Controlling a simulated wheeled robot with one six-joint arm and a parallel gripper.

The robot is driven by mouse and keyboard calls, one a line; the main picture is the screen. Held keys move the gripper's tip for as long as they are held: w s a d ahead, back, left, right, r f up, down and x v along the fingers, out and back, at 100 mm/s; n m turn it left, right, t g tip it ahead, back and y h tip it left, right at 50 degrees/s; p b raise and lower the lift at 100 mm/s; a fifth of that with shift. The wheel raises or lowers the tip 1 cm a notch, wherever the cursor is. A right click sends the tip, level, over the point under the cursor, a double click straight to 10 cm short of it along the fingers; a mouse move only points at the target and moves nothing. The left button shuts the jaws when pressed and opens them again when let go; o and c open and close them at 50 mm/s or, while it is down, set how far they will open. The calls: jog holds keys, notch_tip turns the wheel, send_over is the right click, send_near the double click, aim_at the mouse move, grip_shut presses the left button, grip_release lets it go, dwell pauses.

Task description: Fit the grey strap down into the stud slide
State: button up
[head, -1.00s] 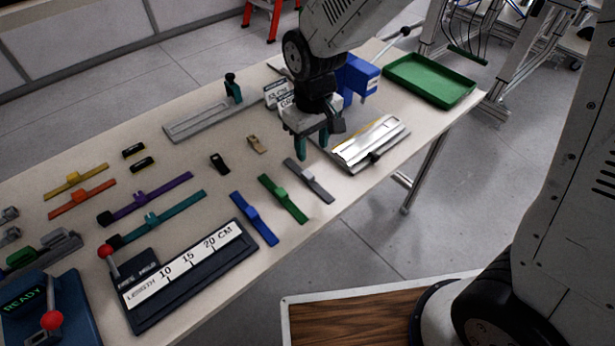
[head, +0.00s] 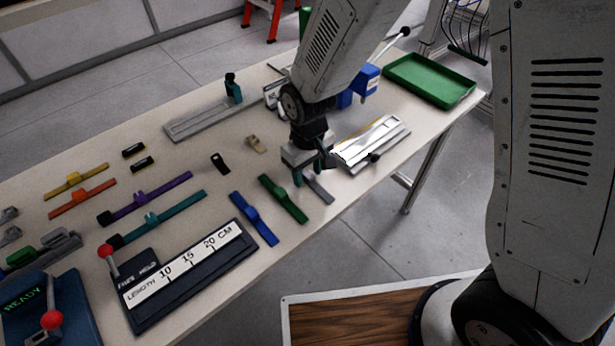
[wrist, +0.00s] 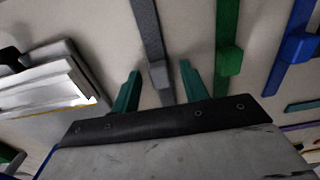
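The grey strap (head: 319,189) lies flat on the table, partly hidden behind my gripper in the head view. In the wrist view the grey strap (wrist: 149,40) runs between my two teal fingers, with its raised block close to fingertip level. My gripper (head: 304,179) is above the strap with its fingers apart and nothing held; in the wrist view my gripper (wrist: 160,78) has one finger on each side of the strap. I cannot tell the exact height of the fingertips over the table. Which fixture is the stud slide is not certain; a long grey fixture with a teal post (head: 205,118) stands at the back.
A green strap (head: 283,198) and a blue strap (head: 254,218) lie just left of the grey one. A silver plate fixture (head: 371,143) is close on the right. A green tray (head: 430,80) is at the far right. The length gauge (head: 190,275) is at the front.

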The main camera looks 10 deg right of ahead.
grip_shut()
jog(key=shift+r, duration=0.1)
